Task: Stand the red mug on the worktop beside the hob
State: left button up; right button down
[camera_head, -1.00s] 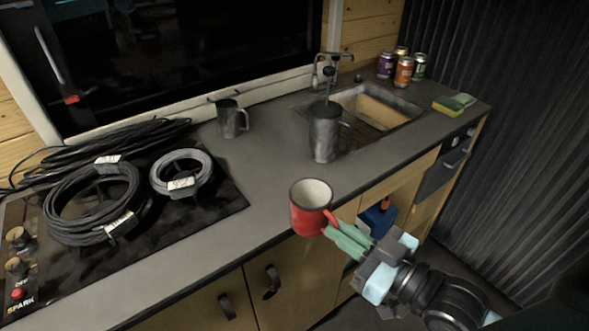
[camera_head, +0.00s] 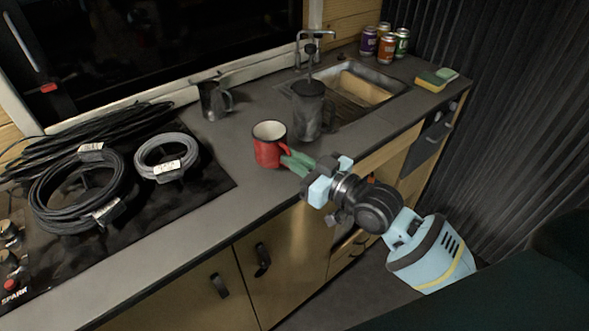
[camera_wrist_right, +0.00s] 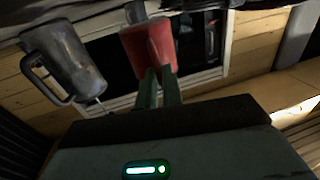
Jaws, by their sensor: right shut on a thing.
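The red mug (camera_head: 268,150) with a pale inside is upright in the head view, at the worktop's front part, between the hob (camera_head: 200,190) and the grey metal press pot (camera_head: 308,117). My right gripper (camera_head: 288,160) is shut on the mug's handle from the right. The mug also shows in the right wrist view (camera_wrist_right: 140,48), with the green fingers (camera_wrist_right: 158,88) at its handle. Whether the mug's base touches the worktop (camera_head: 225,150) I cannot tell. My left gripper is not in view.
Coiled cables (camera_head: 75,190) and a grey coil (camera_head: 166,158) lie on the hob. A metal mug (camera_head: 212,100) stands near the window. The sink (camera_head: 365,88), several cans (camera_head: 386,46) and a sponge (camera_head: 436,79) are farther right. Worktop between the hob and the mug is clear.

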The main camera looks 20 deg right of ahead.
aim_at(280, 163)
jog(key=shift+w+f, duration=0.2)
jog(key=shift+w, duration=0.2)
jog(key=shift+f, duration=1.5)
jog(key=shift+f, duration=0.25)
jog(key=c, duration=1.5)
grip_release()
jog(key=shift+c, duration=0.2)
